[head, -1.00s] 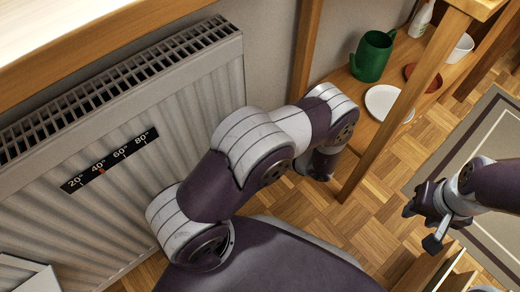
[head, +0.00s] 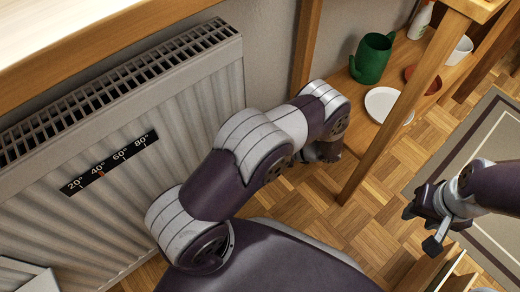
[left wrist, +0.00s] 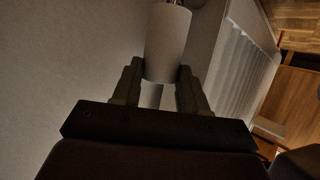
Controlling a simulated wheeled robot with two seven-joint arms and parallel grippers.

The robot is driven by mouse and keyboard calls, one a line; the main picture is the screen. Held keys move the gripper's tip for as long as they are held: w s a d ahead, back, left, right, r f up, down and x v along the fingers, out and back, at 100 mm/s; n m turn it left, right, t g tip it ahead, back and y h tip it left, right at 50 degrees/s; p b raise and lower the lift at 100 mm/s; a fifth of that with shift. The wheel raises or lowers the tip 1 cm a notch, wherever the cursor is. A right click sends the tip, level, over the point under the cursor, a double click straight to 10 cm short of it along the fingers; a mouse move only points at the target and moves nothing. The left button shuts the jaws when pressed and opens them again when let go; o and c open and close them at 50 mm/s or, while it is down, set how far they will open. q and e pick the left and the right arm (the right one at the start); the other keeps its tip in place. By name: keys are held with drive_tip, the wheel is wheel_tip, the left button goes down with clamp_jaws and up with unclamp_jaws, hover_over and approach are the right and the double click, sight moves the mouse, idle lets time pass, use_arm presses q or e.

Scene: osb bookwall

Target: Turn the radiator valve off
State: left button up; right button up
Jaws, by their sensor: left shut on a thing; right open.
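The radiator valve (left wrist: 166,42) is a pale, smooth cylinder in the left wrist view, between the dark fingers of my left gripper (left wrist: 157,80). The fingers are shut on its lower end. In the head view the valve and my left gripper are hidden, with my left arm in front. The white ribbed radiator (head: 70,220) stands along the wall at the left. My right gripper (head: 424,224) is open and empty at the right, above the floor, away from the radiator.
A black temperature strip (head: 125,153) on the radiator has an orange mark near 40°. A wooden shelf unit (head: 350,170) to the right holds a green pot (head: 371,58), a white plate (head: 384,105) and other crockery. A rug (head: 490,130) lies on the parquet.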

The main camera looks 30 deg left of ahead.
use_arm(q)
drive_tip(key=shift+w+n+g+h+b, duration=0.2)
drive_tip(key=shift+n+g+h+b, duration=0.2)
drive_tip(key=shift+n+g, duration=0.75)
drive_tip(key=o, duration=0.8)
drive_tip(key=shift+g, duration=0.25)
drive_tip(key=p+v, duration=0.2)
drive_tip(key=v, duration=0.5)
drive_tip(key=shift+w+d+r+p, duration=0.15)
drive_tip(key=shift+p, duration=0.2)
